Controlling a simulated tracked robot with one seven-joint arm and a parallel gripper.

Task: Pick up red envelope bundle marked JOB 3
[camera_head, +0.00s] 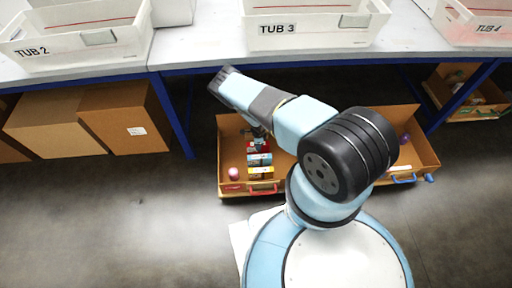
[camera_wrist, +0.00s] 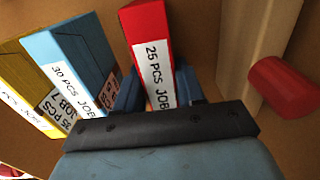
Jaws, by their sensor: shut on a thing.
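The red envelope bundle (camera_wrist: 150,55) stands upright in the wrist view, with a white label reading "25 PCS JOB"; the job number is hidden behind my gripper. My gripper (camera_wrist: 158,88) is shut on it, with a blue finger on each side. A blue bundle (camera_wrist: 75,55), labelled "30 PCS JOB", and a yellow bundle (camera_wrist: 18,65) stand to the left in the wrist view.
White tubs, including TUB 3 (camera_head: 310,30), stand on the table above. Cardboard boxes (camera_head: 125,115) are at left. The floor at front left is clear.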

